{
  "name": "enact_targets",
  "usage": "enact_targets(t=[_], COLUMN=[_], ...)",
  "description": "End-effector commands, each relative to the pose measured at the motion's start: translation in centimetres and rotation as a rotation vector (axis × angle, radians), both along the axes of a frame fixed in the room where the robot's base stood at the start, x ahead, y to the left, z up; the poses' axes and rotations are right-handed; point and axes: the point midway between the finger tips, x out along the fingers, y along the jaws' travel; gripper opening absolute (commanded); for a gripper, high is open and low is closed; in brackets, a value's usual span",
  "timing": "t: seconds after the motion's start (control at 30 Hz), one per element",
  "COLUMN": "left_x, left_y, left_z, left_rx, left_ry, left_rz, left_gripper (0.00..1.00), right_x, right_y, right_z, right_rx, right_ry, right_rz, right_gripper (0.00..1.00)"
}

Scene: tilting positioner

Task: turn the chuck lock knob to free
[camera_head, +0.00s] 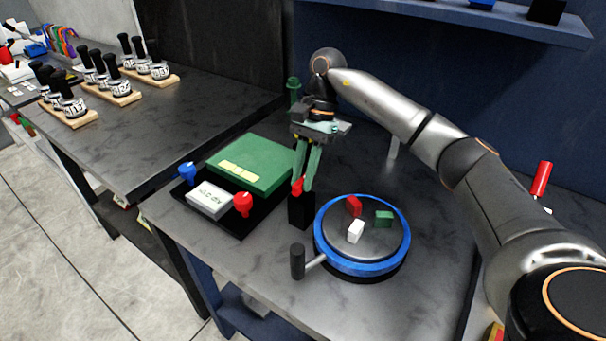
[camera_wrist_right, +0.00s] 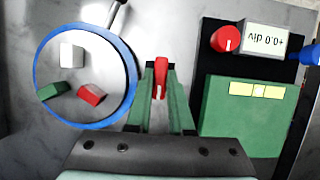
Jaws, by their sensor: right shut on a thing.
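The chuck is a round grey plate with a blue rim (camera_head: 402,252) and three blocks on it, red, green and white. The red chuck lock knob (camera_head: 297,187) sits on a black post (camera_head: 300,211) just left of the chuck. My right gripper (camera_head: 304,184) reaches down from above, its green fingers shut on the red knob. In the right wrist view the knob (camera_wrist_right: 161,75) shows between the fingertips, with a white mark on it. The fingers hide part of its sides. My left gripper is not in view.
A black base with a green box (camera_head: 250,165), a white display (camera_head: 209,199), a blue knob (camera_head: 187,173) and another red knob (camera_head: 243,204) stands left of the post. A black-gripped handle (camera_head: 298,262) sticks out in front of the chuck. The table front is clear.

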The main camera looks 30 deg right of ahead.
Motion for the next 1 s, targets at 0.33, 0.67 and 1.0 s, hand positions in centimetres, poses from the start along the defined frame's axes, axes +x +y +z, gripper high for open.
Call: enact_targets(t=[0.33, 0.67, 1.0], left_x=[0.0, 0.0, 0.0], left_y=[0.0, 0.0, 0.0], left_z=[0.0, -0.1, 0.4], left_rx=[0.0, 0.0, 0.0], left_ry=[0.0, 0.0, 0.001], left_rz=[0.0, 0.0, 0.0], left_gripper=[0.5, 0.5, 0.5], right_x=[0.0, 0.2, 1.2], right_y=[0.0, -0.3, -2.7], right_z=[0.0, 0.8, 7.4], right_rx=[0.0, 0.0, -0.001], right_ry=[-0.002, -0.002, -0.005], right_rz=[0.001, -0.001, -0.003], right_gripper=[0.5, 0.5, 0.5])
